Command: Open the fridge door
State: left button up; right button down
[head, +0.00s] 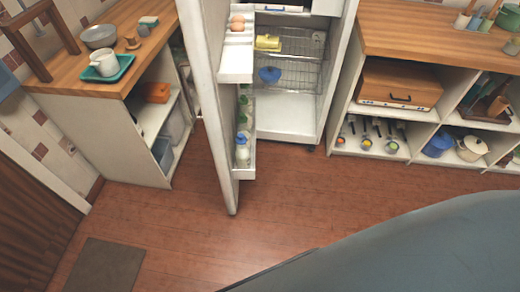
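The fridge (287,117) stands between two counters at the top middle of the head view. Its white door (209,85) is swung wide open to the left, seen nearly edge-on and standing out over the floor. The door's inner shelves hold eggs (237,22) at the top and bottles (242,150) at the bottom. Inside the fridge, a wire rack holds a yellow item (267,42) and a blue bowl (269,75). The door's outer face and handle are hidden. Neither of my grippers is in view.
A left counter (60,73) holds a green tray (107,70) with a white jug; open shelves are below. A right counter (432,37) has cubbies with a wooden box, pots and utensils. The wooden floor (190,215) in front is clear, with a mat (105,266) at lower left.

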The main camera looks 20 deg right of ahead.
aim_at(220, 58)
jog(key=z, duration=0.5)
jog(key=i, duration=0.85)
jog(key=u, duration=0.55)
